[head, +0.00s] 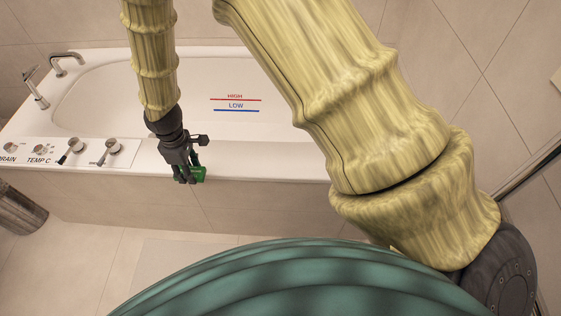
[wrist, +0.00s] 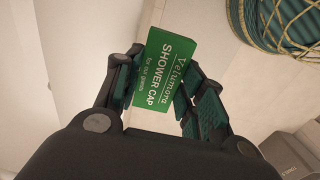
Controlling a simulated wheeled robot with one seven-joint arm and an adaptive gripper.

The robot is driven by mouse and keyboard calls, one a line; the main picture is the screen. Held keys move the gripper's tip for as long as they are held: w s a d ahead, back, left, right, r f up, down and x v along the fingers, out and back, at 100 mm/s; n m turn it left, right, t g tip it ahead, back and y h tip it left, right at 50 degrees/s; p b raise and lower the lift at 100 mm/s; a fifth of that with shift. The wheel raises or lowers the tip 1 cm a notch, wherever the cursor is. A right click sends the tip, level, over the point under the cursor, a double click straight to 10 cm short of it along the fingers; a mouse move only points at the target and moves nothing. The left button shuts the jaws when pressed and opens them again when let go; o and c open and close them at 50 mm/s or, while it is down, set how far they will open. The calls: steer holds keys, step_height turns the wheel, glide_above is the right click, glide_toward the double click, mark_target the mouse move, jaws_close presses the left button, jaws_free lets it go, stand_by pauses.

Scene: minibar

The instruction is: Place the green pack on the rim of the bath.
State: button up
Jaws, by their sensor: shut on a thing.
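The green pack (wrist: 161,80) shows in the wrist view as a flat green card marked "SHOWER CAP", tilted between the two fingers. My gripper (wrist: 158,88) is shut on it. In the head view my gripper (head: 187,172) points down at the front rim of the bath (head: 255,160), and a small part of the green pack (head: 199,174) shows beside its fingers. The pack appears at or just in front of the rim's outer edge. I cannot tell whether it touches the rim.
A control panel (head: 77,151) with knobs sits on the rim left of my gripper. Taps (head: 50,80) stand at the bath's far left corner. The rim right of my gripper is clear. A metal bin (head: 18,212) stands on the floor at the left.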

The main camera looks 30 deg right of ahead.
glide_above(233, 156)
steer(key=shift+s+f, duration=0.1)
steer(key=shift+f, duration=2.6)
steer(key=shift+f, duration=0.1)
steer(key=o, duration=0.8)
steer(key=shift+c, duration=0.2)
step_height(233, 156, up, 12)
steer(key=shift+p, duration=0.4)
